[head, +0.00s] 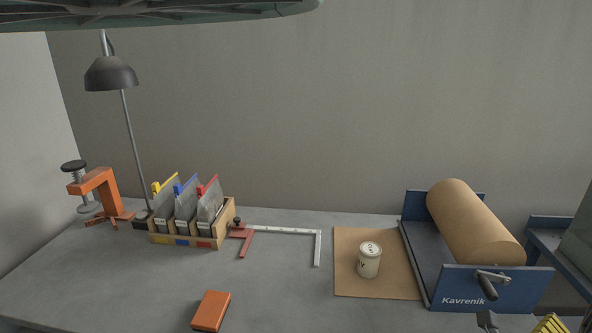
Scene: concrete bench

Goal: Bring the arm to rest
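What appears to be part of my gripper (488,321) shows as a small dark piece at the bottom edge, right of centre, in front of the paper roll holder. A yellow-and-black striped part (550,324) shows to its right. Most of both is cut off by the frame. The fingers cannot be made out, so I cannot tell whether the gripper is open or shut, or whether it holds anything.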

